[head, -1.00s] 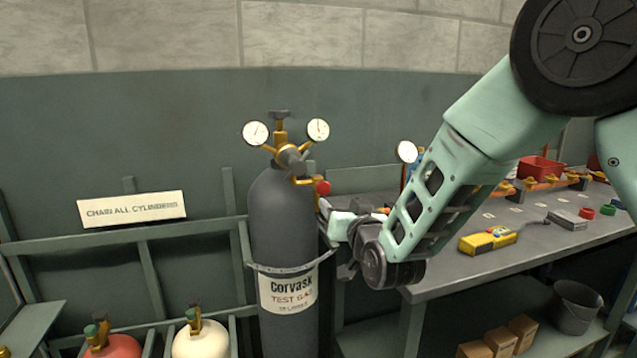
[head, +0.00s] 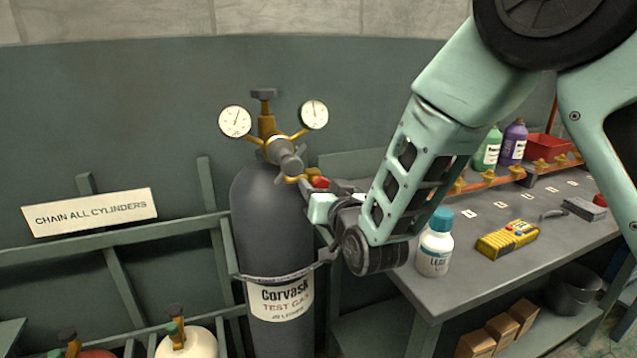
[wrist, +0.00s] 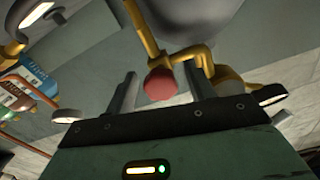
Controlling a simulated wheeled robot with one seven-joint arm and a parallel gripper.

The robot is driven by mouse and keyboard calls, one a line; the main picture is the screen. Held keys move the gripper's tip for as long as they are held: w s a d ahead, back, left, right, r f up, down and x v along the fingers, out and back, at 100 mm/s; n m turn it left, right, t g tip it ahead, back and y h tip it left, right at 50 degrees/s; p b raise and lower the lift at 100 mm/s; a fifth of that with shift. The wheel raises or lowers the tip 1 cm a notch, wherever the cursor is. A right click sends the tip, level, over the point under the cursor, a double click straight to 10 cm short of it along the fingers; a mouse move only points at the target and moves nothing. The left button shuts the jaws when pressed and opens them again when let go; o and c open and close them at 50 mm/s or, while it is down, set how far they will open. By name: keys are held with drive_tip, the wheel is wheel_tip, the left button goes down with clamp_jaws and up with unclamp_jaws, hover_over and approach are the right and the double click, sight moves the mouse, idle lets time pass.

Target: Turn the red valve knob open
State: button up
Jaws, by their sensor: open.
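The red valve knob (head: 319,182) sits on the brass fitting at the right side of the regulator, near the top of a dark grey gas cylinder (head: 262,225). In the wrist view the red knob (wrist: 160,84) lies between the two fingers, with gaps on both sides. My gripper (wrist: 160,92) is open around the knob, not closed on it. In the head view my gripper (head: 312,198) is at the right of the cylinder neck, and its fingers partly cover the knob. The brass regulator (head: 268,128) carries two round gauges (head: 235,121).
A workbench (head: 465,285) stands to the right with a white bottle (head: 435,243) close beside my wrist. A metal band (head: 275,272) rings the cylinder. A sign (head: 90,212) and rack rails are at the left.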

drive_tip(key=c, duration=1)
